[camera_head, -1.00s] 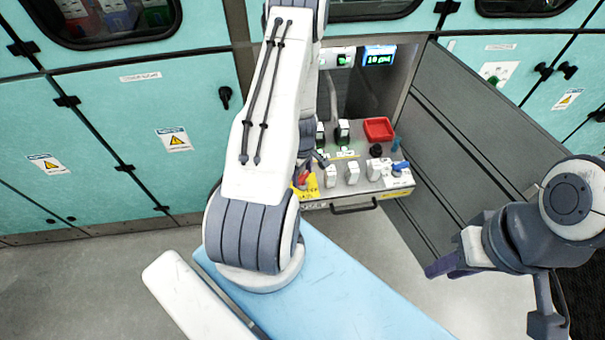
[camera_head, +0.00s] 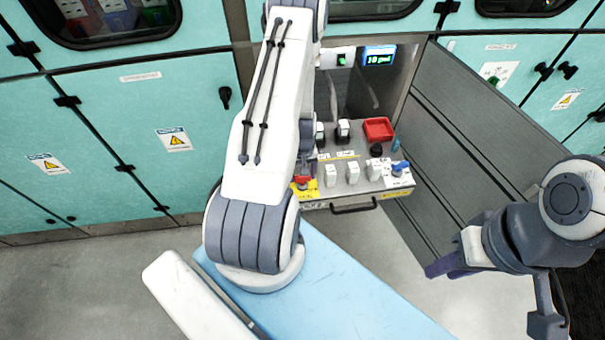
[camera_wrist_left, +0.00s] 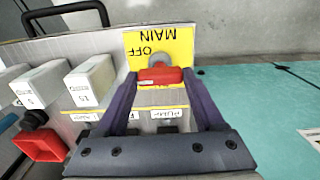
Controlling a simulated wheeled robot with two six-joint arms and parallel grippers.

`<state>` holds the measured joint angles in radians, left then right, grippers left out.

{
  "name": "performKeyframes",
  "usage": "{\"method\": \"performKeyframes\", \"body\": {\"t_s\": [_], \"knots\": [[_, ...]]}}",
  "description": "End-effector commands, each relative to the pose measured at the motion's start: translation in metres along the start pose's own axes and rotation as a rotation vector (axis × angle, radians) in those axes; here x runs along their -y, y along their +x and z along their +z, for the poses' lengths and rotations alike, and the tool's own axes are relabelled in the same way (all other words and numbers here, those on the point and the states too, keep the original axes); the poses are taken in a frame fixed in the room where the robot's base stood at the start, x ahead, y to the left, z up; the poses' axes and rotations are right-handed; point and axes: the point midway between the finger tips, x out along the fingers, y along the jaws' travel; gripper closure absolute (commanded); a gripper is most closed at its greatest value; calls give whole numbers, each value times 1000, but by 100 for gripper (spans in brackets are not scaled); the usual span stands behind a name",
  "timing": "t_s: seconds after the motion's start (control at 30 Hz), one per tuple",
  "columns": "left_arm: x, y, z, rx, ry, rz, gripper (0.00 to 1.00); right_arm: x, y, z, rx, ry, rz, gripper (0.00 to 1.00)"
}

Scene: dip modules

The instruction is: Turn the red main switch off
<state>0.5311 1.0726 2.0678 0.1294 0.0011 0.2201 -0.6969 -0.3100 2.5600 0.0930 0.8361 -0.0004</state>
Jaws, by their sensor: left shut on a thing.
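The red main switch (camera_wrist_left: 160,76) sits on a yellow plate (camera_wrist_left: 178,44) marked MAIN and OFF, which reads upside down in the left wrist view. Its red handle lies crosswise, level with the panel's edge. My left gripper (camera_wrist_left: 159,80) has its two purple fingers on either side of the handle, shut on it. In the head view the red switch (camera_head: 303,180) shows at the panel's front left corner, and my left arm hides most of that gripper. My right gripper (camera_head: 452,266) hangs at the right, far from the panel; its finger gap is unclear.
The pulled-out panel carries white switches (camera_head: 352,172), a black knob (camera_head: 376,150), a blue-handled switch (camera_head: 400,166) and a red tray (camera_head: 379,129). A dark handle (camera_head: 354,206) is on its front. A grey door (camera_head: 480,150) stands open at the right.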

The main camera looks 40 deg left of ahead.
Motion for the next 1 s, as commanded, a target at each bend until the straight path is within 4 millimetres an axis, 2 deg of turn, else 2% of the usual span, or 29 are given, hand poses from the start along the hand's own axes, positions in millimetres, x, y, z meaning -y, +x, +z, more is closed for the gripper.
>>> {"method": "performKeyframes", "body": {"t_s": [0.57,0.6,0.67,0.87,1.0], "knots": [[0,0,0,0,35,0,86,0,0,0,0,0,0,70],[0,0,0,0,35,0,22,0,0,0,0,0,0,70],[0,0,0,0,35,0,0,0,0,0,0,0,0,70],[0,0,0,0,33,0,0,0,0,0,0,0,0,70],[0,-7,0,0,32,0,0,0,-6,0,0,0,0,70]]}}
